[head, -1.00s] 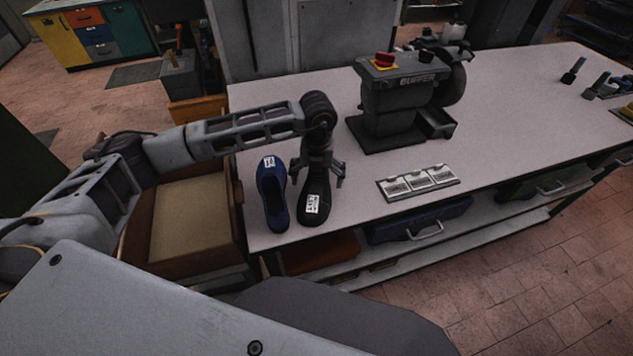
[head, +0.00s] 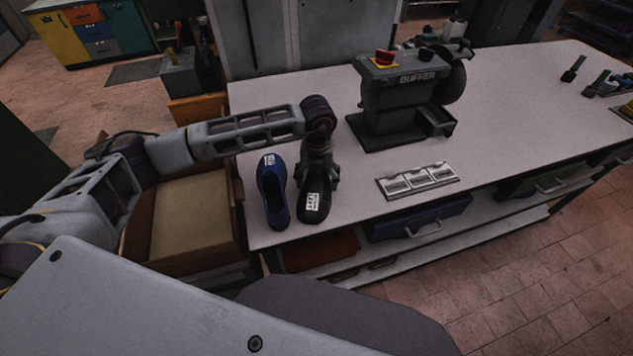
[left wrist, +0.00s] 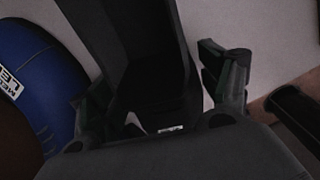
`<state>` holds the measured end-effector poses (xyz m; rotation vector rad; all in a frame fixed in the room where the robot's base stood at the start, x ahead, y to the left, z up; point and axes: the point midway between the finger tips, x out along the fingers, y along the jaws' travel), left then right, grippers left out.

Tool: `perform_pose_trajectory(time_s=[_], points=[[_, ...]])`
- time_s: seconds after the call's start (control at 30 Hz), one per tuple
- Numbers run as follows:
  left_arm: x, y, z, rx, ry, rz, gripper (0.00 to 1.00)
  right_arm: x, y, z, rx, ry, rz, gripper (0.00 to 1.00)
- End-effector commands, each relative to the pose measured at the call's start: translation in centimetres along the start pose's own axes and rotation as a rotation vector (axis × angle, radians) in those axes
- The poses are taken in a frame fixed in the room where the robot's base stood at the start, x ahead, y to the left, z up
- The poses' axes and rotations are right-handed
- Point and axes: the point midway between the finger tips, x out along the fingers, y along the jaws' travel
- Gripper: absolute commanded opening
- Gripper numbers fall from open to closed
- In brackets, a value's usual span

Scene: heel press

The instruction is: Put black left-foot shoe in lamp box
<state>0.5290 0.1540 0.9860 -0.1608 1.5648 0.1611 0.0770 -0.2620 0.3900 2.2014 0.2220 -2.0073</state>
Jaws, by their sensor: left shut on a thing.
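The black shoe (head: 314,205) with a white label on its toe stands on the light workbench near its front left corner. My left gripper (head: 318,178) reaches down over it from above and is shut on it. In the left wrist view the black shoe (left wrist: 150,55) lies between the fingers of the gripper (left wrist: 165,95). A blue shoe (head: 273,192) with a white label stands just left of the black one; it also shows at the left of the left wrist view (left wrist: 35,80). I cannot make out a lamp box by name. My right gripper is not in view.
A brown open box (head: 139,217) with a tan inside stands left of the workbench (head: 350,215). A grey buffer machine (head: 392,98) stands behind right. A tray with several silvery pieces (head: 418,180) lies right of the shoes. The bench between is clear.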

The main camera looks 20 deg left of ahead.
Motion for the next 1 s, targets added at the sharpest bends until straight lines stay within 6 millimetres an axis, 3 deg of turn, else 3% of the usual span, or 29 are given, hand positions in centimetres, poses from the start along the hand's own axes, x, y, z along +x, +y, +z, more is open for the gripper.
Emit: perform_pose_trajectory(time_s=[0.03, 0.17, 0.57, 1.0], points=[[0.0, 0.0, 0.0, 0.000, 0.000, 0.000, 0.52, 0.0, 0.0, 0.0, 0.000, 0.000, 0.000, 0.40], [-0.1, 0.0, 0.0, 0.000, -0.001, -0.001, 0.36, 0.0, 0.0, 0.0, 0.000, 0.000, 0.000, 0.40], [-0.9, -0.1, 0.1, 0.000, -0.002, -0.002, 0.36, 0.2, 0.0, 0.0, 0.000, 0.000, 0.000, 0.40], [-6.5, -0.1, 0.1, 0.001, -0.004, -0.003, 0.36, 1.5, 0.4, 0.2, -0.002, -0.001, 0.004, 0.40]])
